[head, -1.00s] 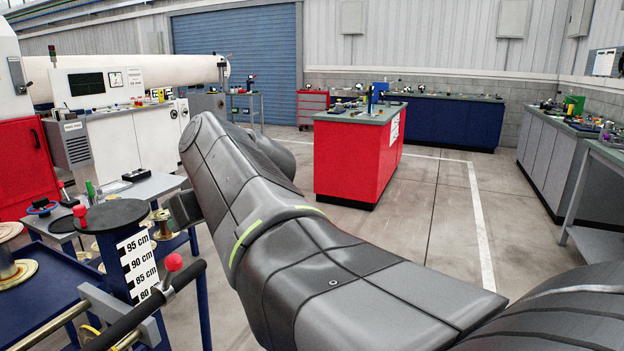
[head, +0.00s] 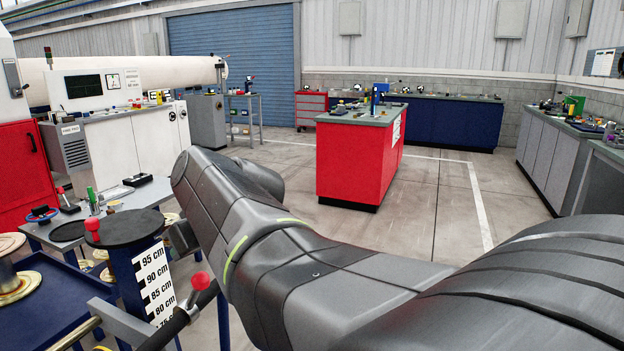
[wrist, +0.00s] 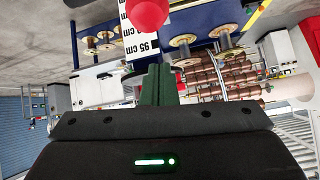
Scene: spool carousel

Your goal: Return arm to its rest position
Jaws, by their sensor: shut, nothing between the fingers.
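My gripper shows in the wrist view as narrow dark green fingers (wrist: 158,85), closed together with nothing between them. Beyond the fingertips are a white height scale marked in cm and a red ball knob, both upside down or turned in that view. In the head view my grey arm reaches from the lower right up to the centre left, and its bent joint hides most of what lies behind it. The fingers cannot be made out there.
A blue spool stand with a black round top (head: 125,228), a height scale (head: 156,284) and a red ball knob (head: 201,281) is close at the left. A brass spool (head: 10,275) is beside it. A red workbench (head: 358,160) stands beyond the arm; floor to its right is clear.

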